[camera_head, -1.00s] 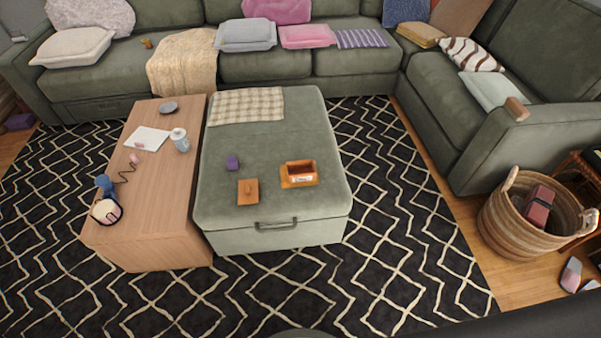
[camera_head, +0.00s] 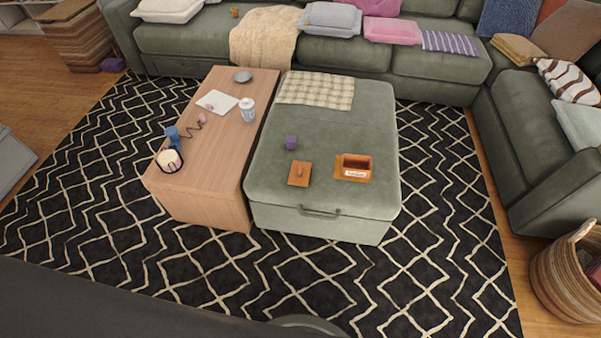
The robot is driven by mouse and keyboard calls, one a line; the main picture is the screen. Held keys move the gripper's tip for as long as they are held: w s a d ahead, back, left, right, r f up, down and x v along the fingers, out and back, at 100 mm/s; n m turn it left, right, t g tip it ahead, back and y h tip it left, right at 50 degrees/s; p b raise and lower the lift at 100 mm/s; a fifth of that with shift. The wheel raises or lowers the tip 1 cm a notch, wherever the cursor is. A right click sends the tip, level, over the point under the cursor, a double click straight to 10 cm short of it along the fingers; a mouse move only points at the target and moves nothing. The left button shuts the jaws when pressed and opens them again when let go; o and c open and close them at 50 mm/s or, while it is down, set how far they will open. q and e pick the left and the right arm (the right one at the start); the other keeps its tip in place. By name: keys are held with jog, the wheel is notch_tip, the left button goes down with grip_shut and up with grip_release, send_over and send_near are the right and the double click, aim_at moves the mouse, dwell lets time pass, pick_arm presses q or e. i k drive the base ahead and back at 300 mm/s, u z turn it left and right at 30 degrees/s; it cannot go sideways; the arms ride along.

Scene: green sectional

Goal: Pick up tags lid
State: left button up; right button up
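A small square orange-brown wooden lid (camera_head: 299,174) with a raised knob lies flat on the green ottoman (camera_head: 330,126), near its front edge. An open orange-brown box (camera_head: 354,168) with a white label on its front stands just to the right of the lid, apart from it. A small purple block (camera_head: 291,142) sits behind the lid. Neither of my grippers shows in the head view, so I cannot see whether they are open or shut.
A wooden coffee table (camera_head: 221,150) stands against the ottoman's left side, holding a white canister (camera_head: 247,109), a notebook (camera_head: 216,102) and other items. The green sectional (camera_head: 330,55) lies behind. A wicker basket (camera_head: 565,280) stands at the right. The patterned rug (camera_head: 130,220) in front is clear.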

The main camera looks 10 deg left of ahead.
aim_at(299, 175)
jog(key=z, duration=1.95)
jog(key=i, duration=2.65)
jog(key=u, duration=3.1)
